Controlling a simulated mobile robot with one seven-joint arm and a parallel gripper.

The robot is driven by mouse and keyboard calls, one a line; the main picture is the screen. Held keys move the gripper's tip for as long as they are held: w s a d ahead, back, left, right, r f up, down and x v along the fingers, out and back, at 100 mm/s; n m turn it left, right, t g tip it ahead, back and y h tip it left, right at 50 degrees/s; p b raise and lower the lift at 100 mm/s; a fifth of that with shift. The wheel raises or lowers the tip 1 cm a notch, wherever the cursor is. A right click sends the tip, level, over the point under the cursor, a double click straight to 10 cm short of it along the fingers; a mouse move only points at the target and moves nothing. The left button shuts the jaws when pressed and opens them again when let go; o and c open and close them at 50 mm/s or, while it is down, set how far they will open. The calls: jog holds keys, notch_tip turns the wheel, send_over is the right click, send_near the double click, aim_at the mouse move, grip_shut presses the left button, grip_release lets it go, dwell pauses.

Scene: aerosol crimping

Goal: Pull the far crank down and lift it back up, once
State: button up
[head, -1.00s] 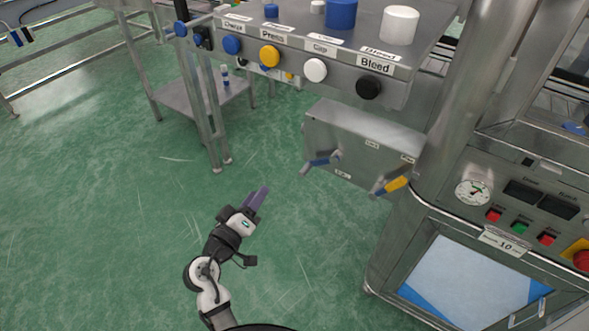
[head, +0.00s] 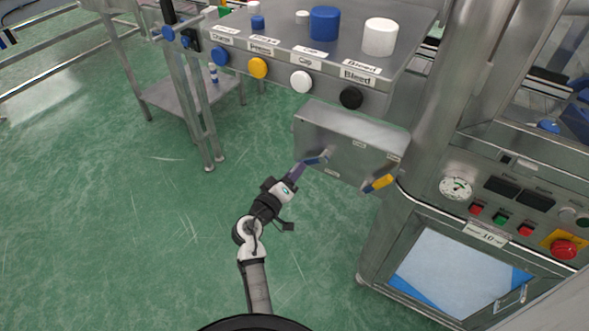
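Two cranks sit on the front of a grey metal box (head: 350,125). The one with the blue handle (head: 317,160) is at the left and a little farther off; the one with the yellow handle (head: 379,182) is at the right. Both handles point down to the left. My gripper (head: 300,167), with purple fingers, is at the outer end of the blue handle. I cannot tell whether the fingers touch it or are around it. The gap between the fingers is too small to see.
Above the box is a steel table (head: 290,40) with a row of coloured knobs and labels. To the right stand a steel column (head: 455,90) and a control panel with a red button (head: 564,249). Green floor (head: 130,220) is open to the left.

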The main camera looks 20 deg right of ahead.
jog(key=shift+w+d, duration=0.15)
jog(key=shift+d, duration=0.15)
grip_shut()
jog(key=shift+a, duration=0.1)
